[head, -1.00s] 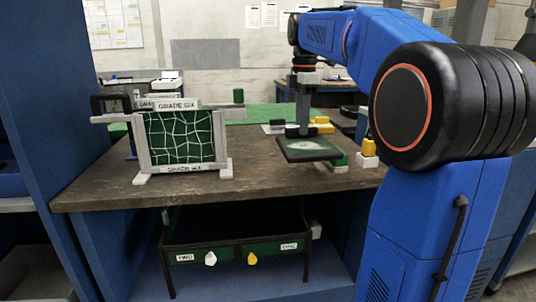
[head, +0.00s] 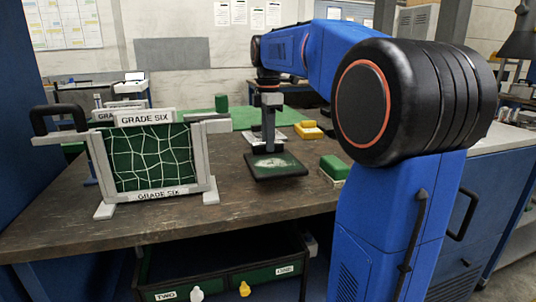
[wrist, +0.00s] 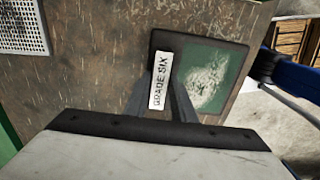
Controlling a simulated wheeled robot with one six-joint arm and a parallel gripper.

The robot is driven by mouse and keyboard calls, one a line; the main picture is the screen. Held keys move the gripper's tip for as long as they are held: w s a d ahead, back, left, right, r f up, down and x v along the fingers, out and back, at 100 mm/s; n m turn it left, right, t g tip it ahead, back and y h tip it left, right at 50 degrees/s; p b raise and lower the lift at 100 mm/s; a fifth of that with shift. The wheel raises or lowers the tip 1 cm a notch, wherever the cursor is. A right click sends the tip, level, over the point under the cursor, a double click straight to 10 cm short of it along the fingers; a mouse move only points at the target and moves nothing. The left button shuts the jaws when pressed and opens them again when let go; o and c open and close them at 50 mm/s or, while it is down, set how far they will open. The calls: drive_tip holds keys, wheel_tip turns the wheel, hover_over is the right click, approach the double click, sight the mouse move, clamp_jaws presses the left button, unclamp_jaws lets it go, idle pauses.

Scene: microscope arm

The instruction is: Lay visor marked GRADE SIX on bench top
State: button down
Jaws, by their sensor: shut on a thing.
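My gripper (head: 266,150) points down over the bench top (head: 230,215), shut on a flat dark-framed visor (head: 277,166) with a green pane and a pale patch. In the wrist view, the visor (wrist: 222,80) lies beyond the fingers (wrist: 172,105), and a white GRADE SIX label (wrist: 160,80) shows at the fingers. The visor looks roughly level; I cannot tell whether it touches the bench. A pale upright stand (head: 205,165) at left bears GRADE SIX labels above and below a green panel (head: 150,157) with white crack lines.
Another labelled stand (head: 80,115) is partly hidden behind the first. A yellow block (head: 308,130) and a green-topped block (head: 335,168) sit right of the visor. Drawers (head: 225,277) marked TWO and ONE are below. Bare bench lies in front of the visor.

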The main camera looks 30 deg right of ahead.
drive_tip(key=shift+f, duration=2.1)
drive_tip(key=shift+f, duration=0.15)
drive_tip(key=c, duration=1.5)
unclamp_jaws()
wheel_tip(320, 180, up, 12)
drive_tip(key=shift+r, duration=0.15)
